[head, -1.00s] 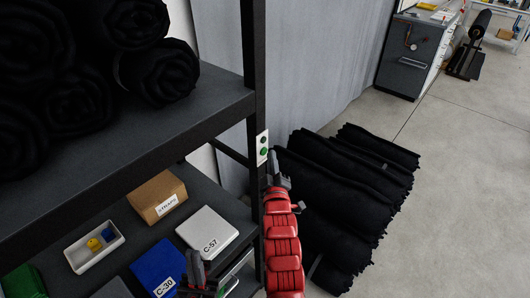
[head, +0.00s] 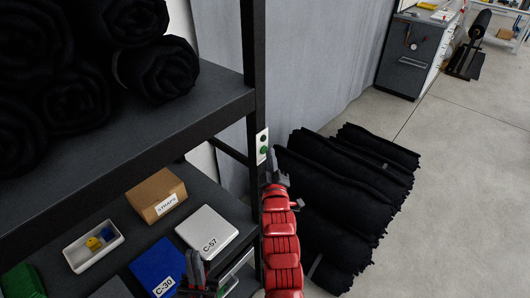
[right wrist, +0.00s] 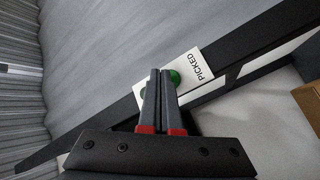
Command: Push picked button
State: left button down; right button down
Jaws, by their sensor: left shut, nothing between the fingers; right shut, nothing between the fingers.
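A white button panel (head: 262,146) is fixed on the dark shelf post and carries two round buttons. In the right wrist view the panel (right wrist: 188,69) reads PICKED beside a green button (right wrist: 175,77). My fingers partly cover that button, and another bit of green shows at their left. My right gripper (head: 269,155) is shut and empty, its tips at the panel by the lower green button (head: 264,151). I cannot tell whether they touch it. My left gripper (head: 196,262) is shut and empty, low in the head view in front of the lower shelf.
The upper shelf (head: 200,108) holds black rolls. The lower shelf carries a STRAPS box (head: 157,194), a white C-57 case (head: 207,231), a blue C-30 case (head: 157,266) and a white tray (head: 68,254). Black rolls (head: 345,190) lie on the floor to the right.

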jog(key=shift+w+a, duration=0.15)
jog(key=shift+a, duration=0.05)
jog(key=shift+d, duration=0.1)
jog(key=shift+s+d, duration=0.25)
jog(key=shift+d, duration=0.05)
dwell(0.3)
jog(key=s+d+p, duration=0.1)
jog(key=d, duration=0.1)
jog(key=s+d+p, duration=0.2)
jog(key=shift+s+d+p, duration=0.3)
jog(key=shift+d, duration=0.1)
dwell(0.5)
